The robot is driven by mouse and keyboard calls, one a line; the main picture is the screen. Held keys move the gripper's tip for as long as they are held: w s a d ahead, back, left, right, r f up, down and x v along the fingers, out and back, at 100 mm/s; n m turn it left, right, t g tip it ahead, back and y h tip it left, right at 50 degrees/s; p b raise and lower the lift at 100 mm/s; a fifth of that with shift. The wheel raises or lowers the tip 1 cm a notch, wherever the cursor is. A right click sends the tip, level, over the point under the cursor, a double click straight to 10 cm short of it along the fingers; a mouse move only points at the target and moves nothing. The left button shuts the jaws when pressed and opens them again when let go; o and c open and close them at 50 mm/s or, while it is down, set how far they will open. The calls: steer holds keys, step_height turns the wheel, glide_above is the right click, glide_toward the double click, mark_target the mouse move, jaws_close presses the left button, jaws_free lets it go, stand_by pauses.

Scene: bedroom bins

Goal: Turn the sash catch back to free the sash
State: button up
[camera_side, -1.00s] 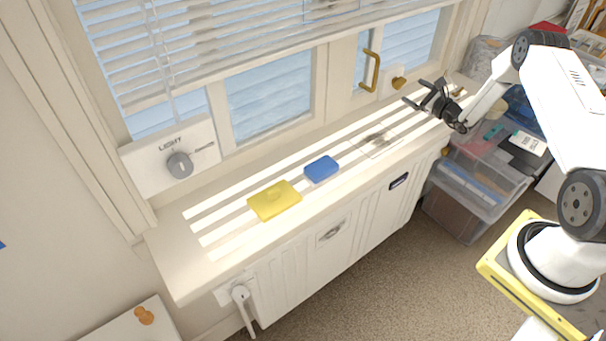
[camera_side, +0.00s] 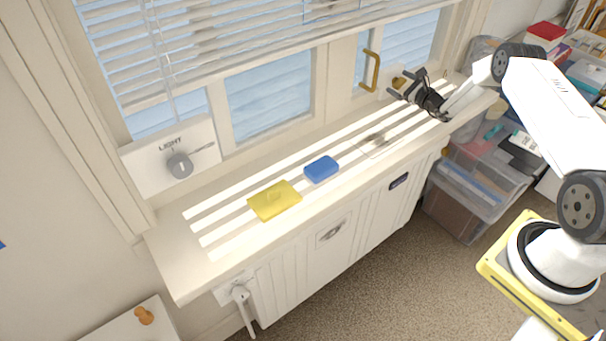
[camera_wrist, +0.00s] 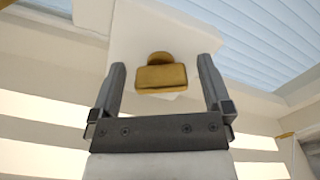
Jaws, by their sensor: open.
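The sash catch is a small brass piece on a pale plate low on the window frame. In the wrist view the catch (camera_wrist: 161,76) shows as a flat brass tab with a rounded part behind it, between my two fingers. In the side view the catch (camera_side: 399,83) is partly hidden by my gripper (camera_side: 403,82). My gripper is open in the wrist view (camera_wrist: 163,82), with one finger on each side of the catch and a gap to both. I cannot tell how deep the fingertips reach past it.
A brass handle (camera_side: 371,71) stands on the window frame just left of the catch. The sill (camera_side: 225,215) below holds a yellow item (camera_side: 274,200) and a blue item (camera_side: 321,169). Clear plastic bins (camera_side: 468,190) stand at the right.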

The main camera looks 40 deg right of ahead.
steer(key=c, duration=1.2)
steer(key=shift+c, duration=0.2)
steer(key=shift+n, duration=0.4)
steer(key=n, duration=0.5)
steer(key=shift+a, duration=0.1)
steer(key=n, duration=0.5)
steer(key=shift+f+n, duration=0.15)
steer(key=shift+n, duration=0.25)
steer(key=o, duration=1.2)
